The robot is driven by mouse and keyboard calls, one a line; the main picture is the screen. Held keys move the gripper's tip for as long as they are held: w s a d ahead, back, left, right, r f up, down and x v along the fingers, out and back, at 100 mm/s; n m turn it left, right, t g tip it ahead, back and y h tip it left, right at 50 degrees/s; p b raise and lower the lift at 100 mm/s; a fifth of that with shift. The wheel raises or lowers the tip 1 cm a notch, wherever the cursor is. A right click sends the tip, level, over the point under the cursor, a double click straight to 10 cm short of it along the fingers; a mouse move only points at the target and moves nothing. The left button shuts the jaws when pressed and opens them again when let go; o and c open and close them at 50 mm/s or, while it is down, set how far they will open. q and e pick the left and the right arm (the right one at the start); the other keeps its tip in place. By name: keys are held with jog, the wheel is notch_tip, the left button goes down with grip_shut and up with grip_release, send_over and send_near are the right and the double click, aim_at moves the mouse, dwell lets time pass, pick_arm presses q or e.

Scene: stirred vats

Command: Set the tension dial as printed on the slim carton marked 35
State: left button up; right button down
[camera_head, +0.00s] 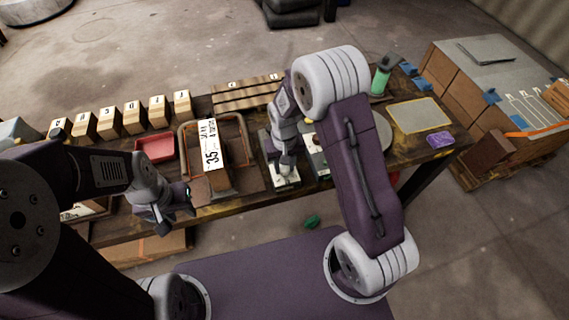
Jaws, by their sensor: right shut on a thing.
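The slim white carton marked 35 (210,146) stands out over a brown tray (184,139) left of centre; its smaller print is too small to read. My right gripper (285,172) points down onto a small white-faced unit (287,183) on the bench, right of the carton. It is shut on what appears to be the dial there, which the fingers mostly hide; its setting cannot be read. My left gripper (166,222) is low at the bench's front edge, left of the carton. Whether its jaws are open is unclear.
Several numbered wooden blocks (132,116) line the back left, behind a red tray (154,148). A green bottle (381,77), a yellow-edged mat (419,115) and a purple block (440,139) are at the right. A green object (312,221) lies below the front edge.

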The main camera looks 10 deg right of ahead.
aim_at(284, 168)
jog(key=m+p, duration=0.1)
jog(key=m, duration=0.2)
jog(key=shift+r+m, duration=0.1)
jog(key=shift+m, duration=0.2)
jog(key=shift+m+p, duration=0.7)
jog(key=shift+m, duration=1.1)
jog(key=shift+w, duration=0.1)
jog(key=c, duration=1)
grip_release()
jog(key=shift+o, duration=0.2)
notch_tip(284, 168, up, 9)
